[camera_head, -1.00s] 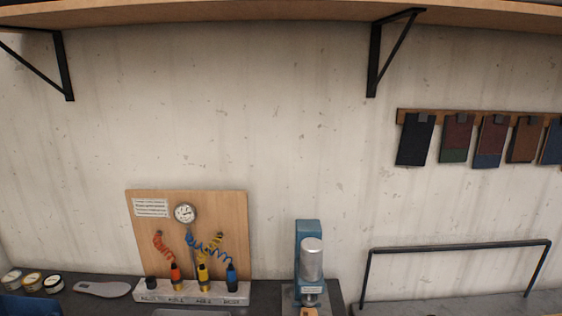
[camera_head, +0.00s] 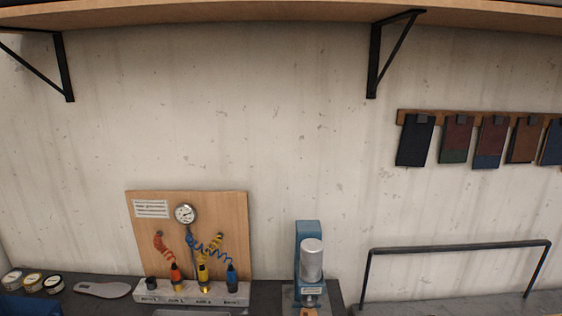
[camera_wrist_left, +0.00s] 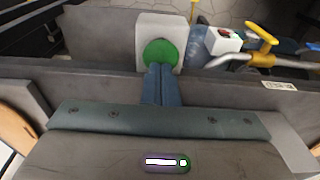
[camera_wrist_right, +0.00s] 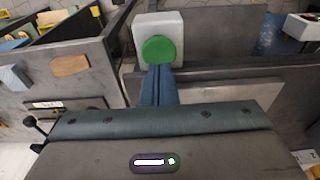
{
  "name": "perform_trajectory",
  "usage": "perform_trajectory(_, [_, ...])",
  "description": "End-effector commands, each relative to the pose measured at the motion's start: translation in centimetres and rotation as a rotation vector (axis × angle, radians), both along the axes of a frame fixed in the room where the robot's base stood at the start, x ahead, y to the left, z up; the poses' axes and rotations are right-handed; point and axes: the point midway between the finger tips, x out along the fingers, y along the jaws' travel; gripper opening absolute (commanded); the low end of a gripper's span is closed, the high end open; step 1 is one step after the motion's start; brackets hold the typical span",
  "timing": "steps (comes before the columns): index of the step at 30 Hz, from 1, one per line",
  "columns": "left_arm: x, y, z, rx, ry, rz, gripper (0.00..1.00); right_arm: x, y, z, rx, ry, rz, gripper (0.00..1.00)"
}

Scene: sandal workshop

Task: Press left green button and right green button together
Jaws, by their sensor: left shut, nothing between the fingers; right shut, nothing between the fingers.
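The left green button (camera_wrist_left: 160,53) is a round green cap on a pale grey box, at the upper middle of the left wrist view. My left gripper (camera_wrist_left: 160,70) is shut and empty, its fingertips at the lower edge of the cap in the picture. The right green button (camera_wrist_right: 158,49) is a like cap on a pale box in the right wrist view. My right gripper (camera_wrist_right: 158,70) is shut and empty, its tips at that cap's lower edge. I cannot tell whether either pair of tips touches its button. Neither button nor gripper shows in the head view.
In the head view, a wooden board with a gauge (camera_head: 185,214) and coloured hoses stands by the wall, beside a blue press (camera_head: 306,262). A black rail (camera_head: 460,247) is at the right. A yellow-handled part (camera_wrist_left: 261,37) lies right of the left button.

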Motion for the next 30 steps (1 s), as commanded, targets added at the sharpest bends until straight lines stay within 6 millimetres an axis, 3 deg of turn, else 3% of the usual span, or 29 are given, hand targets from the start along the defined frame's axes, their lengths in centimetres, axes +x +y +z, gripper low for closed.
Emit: perform_trajectory(30, [0.0,0.0,-0.5,0.000,0.000,0.000,0.00,0.0,0.0,-1.3,0.000,0.000,0.000,0.00])
